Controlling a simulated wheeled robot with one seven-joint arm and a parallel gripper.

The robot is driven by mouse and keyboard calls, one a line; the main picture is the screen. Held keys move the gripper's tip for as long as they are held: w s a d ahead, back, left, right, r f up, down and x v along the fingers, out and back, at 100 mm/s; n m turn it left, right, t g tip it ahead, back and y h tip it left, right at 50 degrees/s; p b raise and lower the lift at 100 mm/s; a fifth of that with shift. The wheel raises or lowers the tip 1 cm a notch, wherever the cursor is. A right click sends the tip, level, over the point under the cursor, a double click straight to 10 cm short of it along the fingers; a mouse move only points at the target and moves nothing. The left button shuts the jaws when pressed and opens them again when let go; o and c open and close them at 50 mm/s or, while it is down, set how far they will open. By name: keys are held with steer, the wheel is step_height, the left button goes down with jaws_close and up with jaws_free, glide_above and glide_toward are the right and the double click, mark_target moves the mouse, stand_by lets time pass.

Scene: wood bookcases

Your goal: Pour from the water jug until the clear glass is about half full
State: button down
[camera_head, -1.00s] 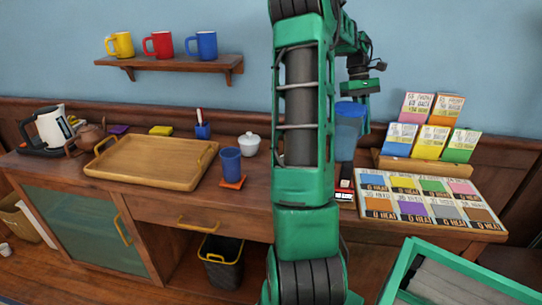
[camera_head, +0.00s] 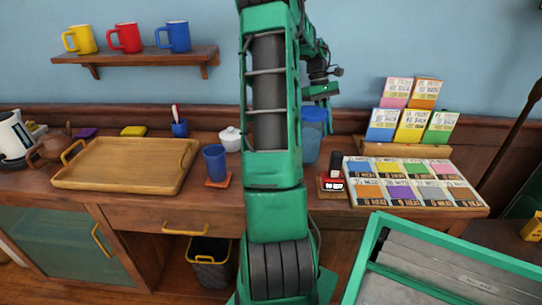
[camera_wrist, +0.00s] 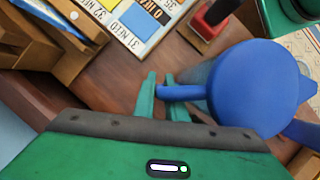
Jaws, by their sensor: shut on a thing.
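The water jug (camera_head: 313,138) has a see-through blue body and a blue lid, and stands upright just right of my arm in the head view. In the wrist view its round blue lid (camera_wrist: 255,88) and handle (camera_wrist: 182,92) show from above. My gripper (camera_wrist: 161,98) is shut on the jug's handle, with a green finger on each side. I cannot tell whether the jug's base touches the counter. I cannot make out the clear glass in either view; my arm hides part of the counter.
A blue cup (camera_head: 214,163) stands on an orange coaster, beside a wooden tray (camera_head: 120,178). A red-and-black stamp (camera_head: 334,175) and a card board (camera_head: 410,182) lie right of the jug. Card boxes (camera_head: 410,125) stand behind. A white sugar bowl (camera_head: 230,139) is left of my arm.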

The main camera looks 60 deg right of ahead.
mark_target(316, 111)
stand_by(0.3)
steer(key=shift+s+r, duration=0.1)
steer(key=shift+w+a+r+m+g+h+p, duration=0.1)
steer(key=shift+w+a+r+m+g+h, duration=0.25)
steer(key=shift+a+r+h, duration=0.65)
steer(key=shift+w+a+r+m+g+h+p, duration=0.1)
steer(key=shift+a+r+g+h, duration=0.4)
steer(key=shift+r+h, duration=0.55)
steer(key=shift+w+a+r+m+g+h+p, duration=0.1)
steer(key=shift+w+a+r+m+g+h, duration=0.2)
steer(key=shift+a+r+h, duration=0.75)
steer(key=shift+s+d+f+h, duration=0.15)
steer(key=shift+d+f+h, duration=0.15)
steer(key=shift+h, duration=0.1)
steer(key=shift+a+r+g+h, duration=0.35)
steer(key=shift+a+h, duration=0.15)
steer(key=shift+h, duration=0.1)
steer(key=shift+w+a+r+m+g+h+p, duration=0.15)
steer(key=shift+a+r+h+p, duration=0.1)
steer(key=shift+r+h, duration=0.25)
steer(key=shift+w+a+r+m+g+h+p, duration=0.1)
steer(key=shift+a+r+m+g+h+p, duration=0.15)
steer(key=shift+r, duration=0.4)
steer(key=shift+w+a+r+m+g+h+p, duration=0.1)
steer(key=shift+a+r+h+p, duration=0.1)
steer(key=shift+r+h, duration=0.35)
stand_by(1.6)
